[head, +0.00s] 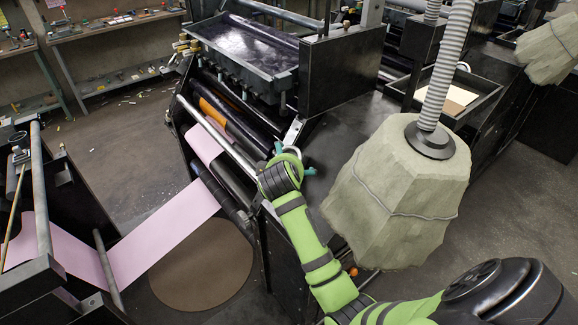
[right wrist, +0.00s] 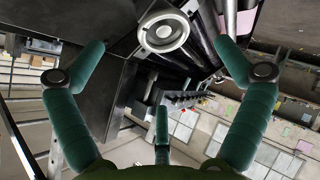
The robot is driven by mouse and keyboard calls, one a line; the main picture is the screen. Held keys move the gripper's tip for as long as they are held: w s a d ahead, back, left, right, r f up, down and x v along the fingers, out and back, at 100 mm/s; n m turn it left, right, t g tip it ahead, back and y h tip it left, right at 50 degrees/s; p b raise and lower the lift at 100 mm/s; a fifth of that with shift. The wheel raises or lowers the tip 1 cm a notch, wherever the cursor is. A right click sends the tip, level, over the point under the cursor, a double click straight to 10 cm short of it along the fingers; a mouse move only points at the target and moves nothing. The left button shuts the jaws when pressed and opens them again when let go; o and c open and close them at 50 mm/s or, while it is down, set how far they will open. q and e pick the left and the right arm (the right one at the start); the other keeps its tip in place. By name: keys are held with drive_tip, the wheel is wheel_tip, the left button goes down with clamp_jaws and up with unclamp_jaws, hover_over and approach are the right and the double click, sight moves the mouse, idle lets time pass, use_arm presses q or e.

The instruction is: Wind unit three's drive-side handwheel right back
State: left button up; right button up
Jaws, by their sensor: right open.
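A round metal handwheel (right wrist: 163,31) with a pale rim and a central hub shows at the top middle of the right wrist view, on the dark side of the machine. My right gripper (right wrist: 158,48) is open and empty, its teal fingers spread to both sides of the handwheel with visible gaps. In the head view my right gripper (head: 294,160) is at the near side of the printing unit (head: 335,65), at the end of my green arm. There the wrist hides most of the handwheel. My left gripper is not in view.
A lumpy grey-green covered block (head: 395,195) hangs on a ribbed hose (head: 446,65) just right of my right arm. A pink paper web (head: 165,235) runs into the rollers at the left. A tray with paper (head: 455,98) is behind. Shelves (head: 115,25) line the back wall.

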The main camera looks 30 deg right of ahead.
sight(301, 157)
drive_tip(key=w+d+m+g+b, duration=0.1)
drive_tip(key=m+b, duration=0.1)
drive_tip(key=b, duration=0.2)
drive_tip(key=w+d+f+m+h+b, duration=0.1)
drive_tip(key=w+d+m+b, duration=0.1)
drive_tip(key=b, duration=0.3)
drive_tip(key=w+d+f+m+g+h+b, duration=0.1)
drive_tip(key=d+m+b, duration=0.1)
drive_tip(key=m+b, duration=0.1)
drive_tip(key=shift+w+d+f+m+g+b, duration=0.15)
drive_tip(key=shift+d+f+m+g+b, duration=0.15)
drive_tip(key=shift+b, duration=0.35)
drive_tip(key=m+b, duration=0.1)
drive_tip(key=b, duration=0.1)
drive_tip(key=w+a+m+g+b, duration=0.1)
drive_tip(key=b, duration=0.2)
drive_tip(key=shift+w+a+f+m, duration=0.1)
drive_tip(key=shift+w+f+m, duration=0.1)
drive_tip(key=shift+f+m, duration=0.15)
drive_tip(key=w+f+m+b, duration=0.1)
drive_tip(key=w+f+b, duration=0.1)
drive_tip(key=b, duration=0.1)
drive_tip(key=shift+w+d+f+m+g+y, duration=0.15)
drive_tip(key=shift+w+d+m+g+y, duration=0.1)
drive_tip(key=shift+d+m+g+y, duration=0.15)
drive_tip(key=shift+w+d+f, duration=0.15)
drive_tip(key=shift+d+f, duration=0.1)
drive_tip(key=shift+f, duration=0.1)
drive_tip(key=c, duration=1.1)
